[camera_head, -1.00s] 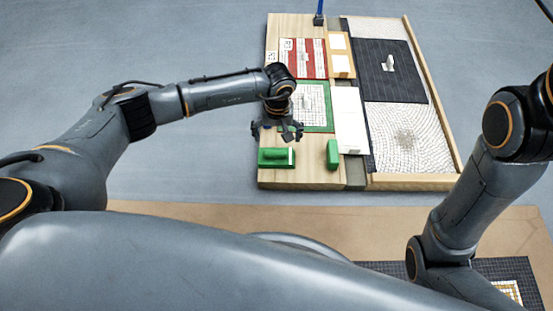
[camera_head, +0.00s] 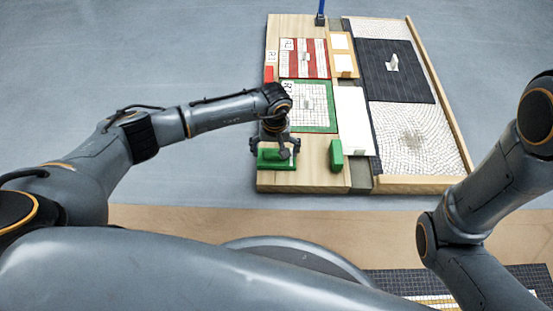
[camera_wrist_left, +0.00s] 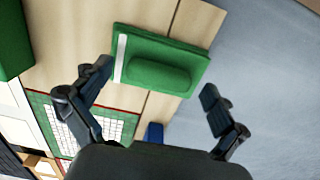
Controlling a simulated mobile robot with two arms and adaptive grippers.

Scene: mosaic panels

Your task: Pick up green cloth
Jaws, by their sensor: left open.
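The green cloth (camera_head: 272,165) lies on the wooden board near its front left corner. In the left wrist view the green cloth (camera_wrist_left: 160,62) is a flat green piece with a raised rounded part and a white stripe near one end. My left gripper (camera_head: 274,149) is open and over the cloth, partly hiding it in the head view. In the wrist view its fingers (camera_wrist_left: 155,82) are spread wide, with the cloth beyond and between them. I cannot tell whether they touch it. My right arm shows at the right, but its gripper is out of view.
A green block (camera_head: 336,155) stands right of the cloth. A green-framed grid panel (camera_head: 322,128) lies behind, with a red-striped panel (camera_head: 290,58) farther back. White tiles (camera_head: 353,120) and a dark mosaic panel (camera_head: 412,85) lie to the right. Grey floor is clear at the left.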

